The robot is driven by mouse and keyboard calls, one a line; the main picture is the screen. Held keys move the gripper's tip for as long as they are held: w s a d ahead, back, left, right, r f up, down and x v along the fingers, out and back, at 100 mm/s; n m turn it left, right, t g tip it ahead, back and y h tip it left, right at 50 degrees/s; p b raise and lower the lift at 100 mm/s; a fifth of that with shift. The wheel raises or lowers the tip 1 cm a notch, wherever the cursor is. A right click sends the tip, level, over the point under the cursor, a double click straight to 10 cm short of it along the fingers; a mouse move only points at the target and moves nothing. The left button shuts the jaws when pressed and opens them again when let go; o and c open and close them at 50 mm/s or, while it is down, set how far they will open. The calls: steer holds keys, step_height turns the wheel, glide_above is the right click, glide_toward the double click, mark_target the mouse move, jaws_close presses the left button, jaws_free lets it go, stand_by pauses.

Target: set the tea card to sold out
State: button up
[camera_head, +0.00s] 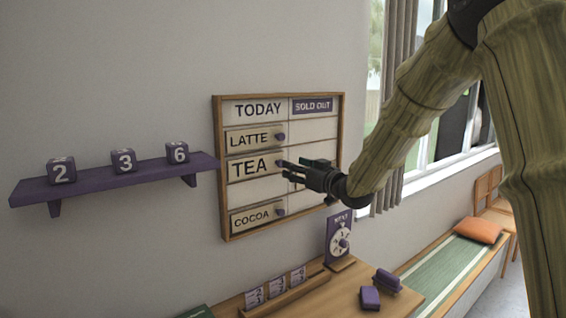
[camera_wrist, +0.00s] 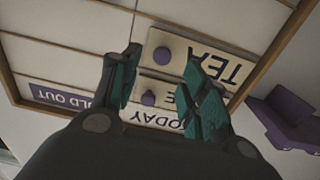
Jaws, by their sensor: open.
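The tea card (camera_head: 247,168) sits in the TODAY column of the wall board (camera_head: 216,190), below the latte card (camera_head: 247,140). It also shows upside down in the wrist view (camera_wrist: 205,61), with its round purple knob (camera_wrist: 162,56). My gripper (camera_head: 286,170) is at the card's right end, in front of the board. In the wrist view my gripper (camera_wrist: 162,58) is open, with its fingertips on either side of the tea knob. Whether they touch it I cannot tell. The SOLD OUT column (camera_head: 312,105) shows no cards, though my gripper covers part of it.
The cocoa card (camera_head: 251,217) is lower in the TODAY column. A purple shelf (camera_head: 120,180) with numbered blocks is on the wall at left. Below are a wooden counter (camera_head: 325,292), a dial stand (camera_head: 340,240) and two purple blocks (camera_head: 370,297).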

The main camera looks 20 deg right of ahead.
mark_target(259, 167)
steer(key=p+x, duration=0.2)
steer(key=x, duration=0.4)
steer(key=shift+w+a, duration=0.15)
steer(key=shift+w, duration=0.05)
steer(key=shift+c, duration=0.2)
jaws_close()
